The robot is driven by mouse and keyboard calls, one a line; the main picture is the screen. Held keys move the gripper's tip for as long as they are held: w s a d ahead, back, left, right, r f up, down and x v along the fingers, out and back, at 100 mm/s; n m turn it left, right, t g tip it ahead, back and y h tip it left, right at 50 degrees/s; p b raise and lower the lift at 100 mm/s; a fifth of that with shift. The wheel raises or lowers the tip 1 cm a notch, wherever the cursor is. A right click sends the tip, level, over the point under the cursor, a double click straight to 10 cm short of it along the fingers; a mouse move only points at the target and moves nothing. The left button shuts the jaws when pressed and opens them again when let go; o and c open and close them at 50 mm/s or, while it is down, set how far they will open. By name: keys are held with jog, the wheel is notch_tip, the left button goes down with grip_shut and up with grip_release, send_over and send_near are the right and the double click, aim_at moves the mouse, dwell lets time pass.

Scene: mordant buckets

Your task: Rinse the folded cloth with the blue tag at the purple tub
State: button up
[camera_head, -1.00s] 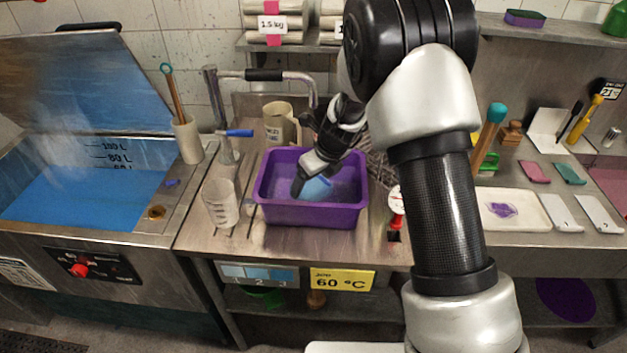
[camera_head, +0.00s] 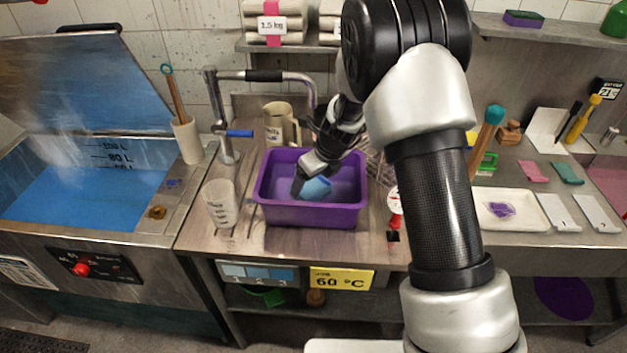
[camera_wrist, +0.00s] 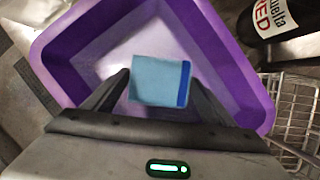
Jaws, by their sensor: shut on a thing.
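The purple tub (camera_head: 312,214) stands on the steel counter in the middle of the head view. In the wrist view its purple walls (camera_wrist: 226,50) surround the cloth. The folded cloth (camera_wrist: 157,80) is light blue with a darker blue strip (camera_wrist: 184,84) along its right edge. In the head view the cloth (camera_head: 317,186) shows inside the tub, below my gripper (camera_head: 299,186). My gripper (camera_wrist: 160,88) is shut on the cloth, a finger at each side. I cannot tell whether the cloth touches the tub's floor.
A clear measuring beaker (camera_head: 221,205) stands left of the tub and a beige jug (camera_head: 279,125) behind it. A wire basket (camera_wrist: 293,108) and a dark bottle (camera_wrist: 272,18) are close on the right. A blue-filled vat (camera_head: 80,198) is at the left.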

jog(key=shift+s+d, duration=0.1)
jog(key=shift+s+d, duration=0.45)
jog(key=shift+s, duration=0.05)
jog(key=shift+r, duration=0.1)
jog(key=shift+w+a, duration=0.1)
jog(key=shift+w+a+p, duration=0.45)
jog(key=shift+w+p, duration=0.05)
jog(key=shift+w, duration=0.05)
jog(key=shift+s, duration=0.1)
